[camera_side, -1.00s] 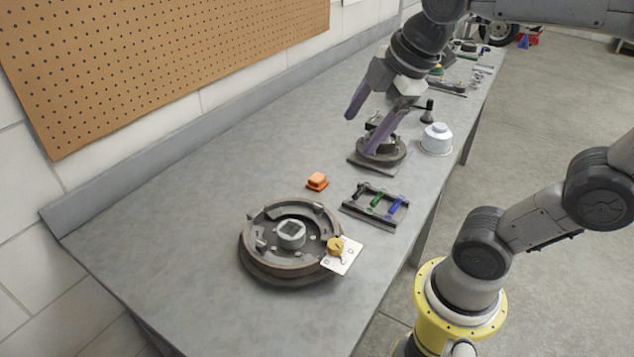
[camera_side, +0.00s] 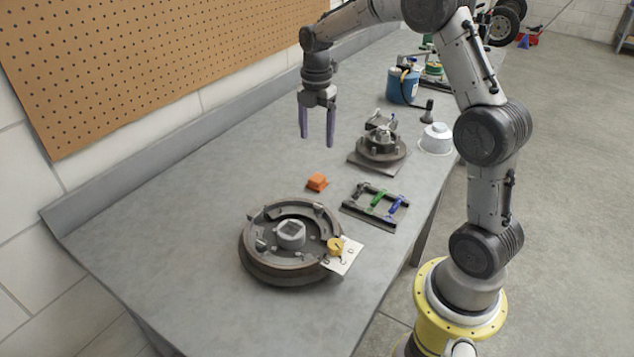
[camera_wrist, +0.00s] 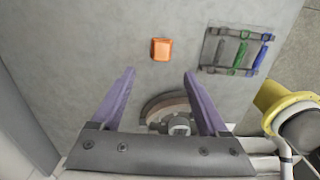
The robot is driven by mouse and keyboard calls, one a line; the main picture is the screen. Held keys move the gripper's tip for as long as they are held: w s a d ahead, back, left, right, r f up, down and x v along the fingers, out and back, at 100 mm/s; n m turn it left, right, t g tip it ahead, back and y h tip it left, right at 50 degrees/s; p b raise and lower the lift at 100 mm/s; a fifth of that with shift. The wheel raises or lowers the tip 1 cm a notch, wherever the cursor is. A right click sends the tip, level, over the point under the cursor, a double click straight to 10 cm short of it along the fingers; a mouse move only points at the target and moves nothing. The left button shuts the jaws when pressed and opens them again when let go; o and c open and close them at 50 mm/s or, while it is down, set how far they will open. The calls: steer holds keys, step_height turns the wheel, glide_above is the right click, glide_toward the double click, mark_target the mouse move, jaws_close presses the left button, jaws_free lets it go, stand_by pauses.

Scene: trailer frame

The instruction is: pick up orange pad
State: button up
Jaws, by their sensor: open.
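The orange pad (camera_side: 317,182) is a small block lying on the grey workbench, between the round drum assembly and the back of the bench. It also shows in the wrist view (camera_wrist: 161,49), above and between my fingertips. My gripper (camera_side: 317,141) points down with its two purple fingers apart and empty. It hangs in the air above the bench, behind and above the pad, not touching it. In the wrist view my gripper (camera_wrist: 159,72) has clear bench between its fingers, with part of the drum assembly below.
The round drum assembly (camera_side: 268,268) stands in front of the pad, with a white plate (camera_side: 346,262) on its edge. A tool rack (camera_side: 365,217) with coloured handles lies to the right. A smaller hub (camera_side: 379,150) and a silver can (camera_side: 436,139) stand farther back. Bench left of the pad is clear.

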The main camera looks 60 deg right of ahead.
mark_target(317, 177)
step_height(317, 177, down, 12)
steer(key=shift+s+a+r, duration=0.1)
steer(key=shift+s, duration=0.05)
stand_by(0.4)
jaws_close()
stand_by(0.4)
